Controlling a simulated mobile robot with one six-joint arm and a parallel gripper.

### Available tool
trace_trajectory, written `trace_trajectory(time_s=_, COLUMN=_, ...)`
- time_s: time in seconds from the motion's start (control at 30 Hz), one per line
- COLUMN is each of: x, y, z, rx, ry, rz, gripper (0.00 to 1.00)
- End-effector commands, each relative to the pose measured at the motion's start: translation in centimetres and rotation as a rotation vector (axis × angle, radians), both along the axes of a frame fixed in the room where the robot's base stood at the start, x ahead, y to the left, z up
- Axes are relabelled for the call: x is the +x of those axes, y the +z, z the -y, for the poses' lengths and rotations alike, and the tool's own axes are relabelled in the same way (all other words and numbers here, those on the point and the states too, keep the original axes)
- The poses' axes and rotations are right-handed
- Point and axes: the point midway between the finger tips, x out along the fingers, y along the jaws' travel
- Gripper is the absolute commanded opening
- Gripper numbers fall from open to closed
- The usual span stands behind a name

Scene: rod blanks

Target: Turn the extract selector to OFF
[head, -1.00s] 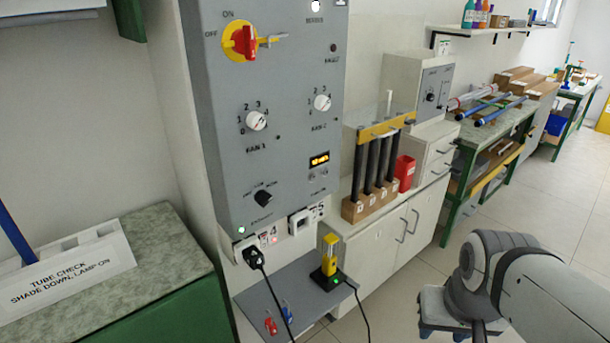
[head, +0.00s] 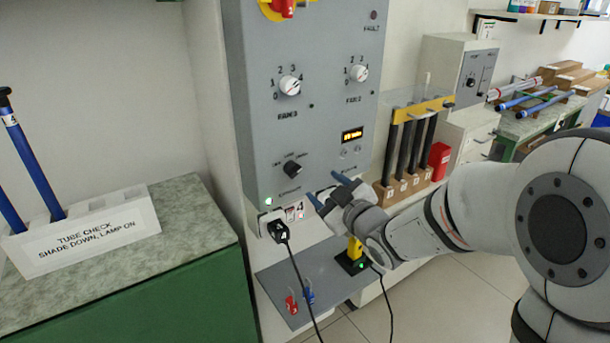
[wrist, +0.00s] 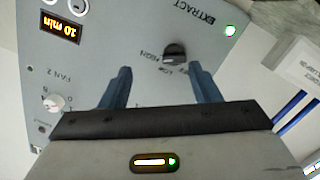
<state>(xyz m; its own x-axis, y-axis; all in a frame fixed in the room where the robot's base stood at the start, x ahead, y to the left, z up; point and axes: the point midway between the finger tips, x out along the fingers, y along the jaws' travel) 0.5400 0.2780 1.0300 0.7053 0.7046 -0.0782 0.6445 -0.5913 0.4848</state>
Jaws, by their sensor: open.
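The extract selector (head: 292,168) is a black knob low on the grey control panel (head: 258,120). In the wrist view the selector (wrist: 174,53) lies ahead of my fingertips, roughly between their lines, with the EXTRACT label beside it. Words stand around it, but I cannot read its setting surely. My gripper (head: 325,188) is open and empty, its two blue-grey fingers pointing at the panel just right of and below the selector. In the wrist view my gripper (wrist: 158,72) shows its fingers spread either side, apart from the knob.
Two white fan dials (head: 289,85) sit higher on the panel, with a lit timer display (head: 352,135) to the right. A black plug (head: 278,231) with a cable hangs below. A yellow device (head: 354,248) stands on the grey shelf (head: 275,272). Dark rods (head: 405,150) stand at right.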

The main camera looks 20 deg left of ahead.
Motion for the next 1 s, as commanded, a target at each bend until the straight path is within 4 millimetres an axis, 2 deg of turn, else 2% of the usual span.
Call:
trace_trajectory(time_s=0.07, x=-0.5, y=-0.2, z=-1.4, rx=0.024, ry=0.05, rz=0.034, gripper=0.56)
trace_trajectory(time_s=0.23, x=-0.3, y=0.1, z=-2.9, rx=0.047, ry=0.088, rz=0.065, gripper=0.56)
trace_trajectory(time_s=0.6, x=3.3, y=0.2, z=-7.1, rx=0.046, ry=0.085, rz=0.065, gripper=0.56)
trace_trajectory(time_s=0.77, x=4.1, y=0.2, z=-8.0, rx=0.047, ry=0.083, rz=0.065, gripper=0.56)
trace_trajectory(time_s=1.0, x=4.2, y=0.1, z=-8.1, rx=0.046, ry=0.083, rz=0.064, gripper=0.56)
